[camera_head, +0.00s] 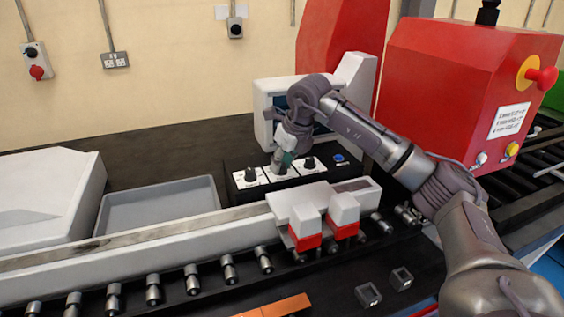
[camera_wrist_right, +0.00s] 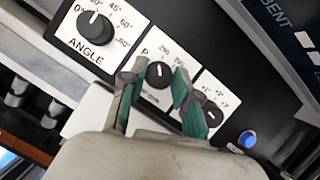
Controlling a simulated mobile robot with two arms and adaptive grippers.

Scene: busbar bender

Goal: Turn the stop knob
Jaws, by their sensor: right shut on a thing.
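The black control panel (camera_head: 322,178) carries three black knobs on white plates. My right gripper (camera_head: 282,166) reaches down onto the middle knob and largely hides it in the head view. In the right wrist view, my gripper's green fingers (camera_wrist_right: 158,80) are on either side of this stop knob (camera_wrist_right: 159,74), shut on it. Its plate label is partly covered, with a "P" showing, and a white pointer line is on the knob's face. The angle knob (camera_wrist_right: 96,26) is on the left, and the third knob (camera_wrist_right: 211,113) is on the right. My left gripper is not in view.
A blue button (camera_head: 338,157) is at the panel's right end. A white-framed screen unit (camera_head: 267,105) stands behind. A grey tray (camera_head: 160,211) lies to the left. White-and-red blocks (camera_head: 304,230) stand in front. A red cabinet (camera_head: 450,85) with a red emergency button (camera_head: 545,78) stands right.

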